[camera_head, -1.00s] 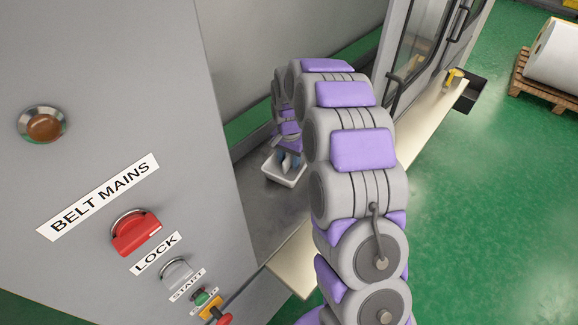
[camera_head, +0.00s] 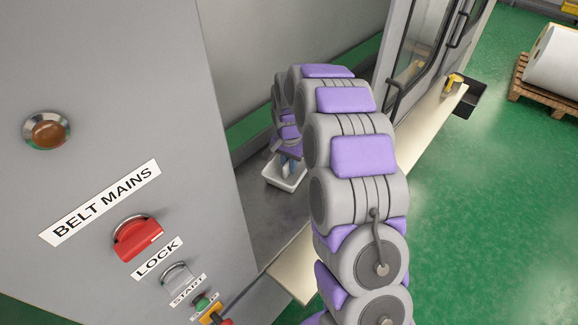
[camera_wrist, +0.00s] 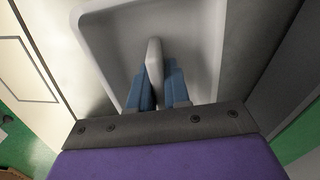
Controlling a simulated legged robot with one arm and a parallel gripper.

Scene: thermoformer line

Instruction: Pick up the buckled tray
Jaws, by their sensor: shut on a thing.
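The buckled tray (camera_head: 285,178) is a white, shallow, open tray on the grey metal surface inside the machine bay, partly hidden by my arm. In the wrist view the tray (camera_wrist: 105,45) fills the upper middle, with a raised white ridge (camera_wrist: 154,70) standing from it. My gripper (camera_wrist: 162,85) has blue fingers on both sides of this ridge and is shut on it. In the head view my gripper (camera_head: 289,166) points down into the tray. I cannot tell whether the tray is clear of the surface.
A grey panel with a red knob (camera_head: 137,238), a lamp (camera_head: 46,130) and small controls stands at the left. A pale ledge (camera_head: 430,115) runs along the machine front, with a black bin (camera_head: 462,98) at its far end. Green floor lies open at the right.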

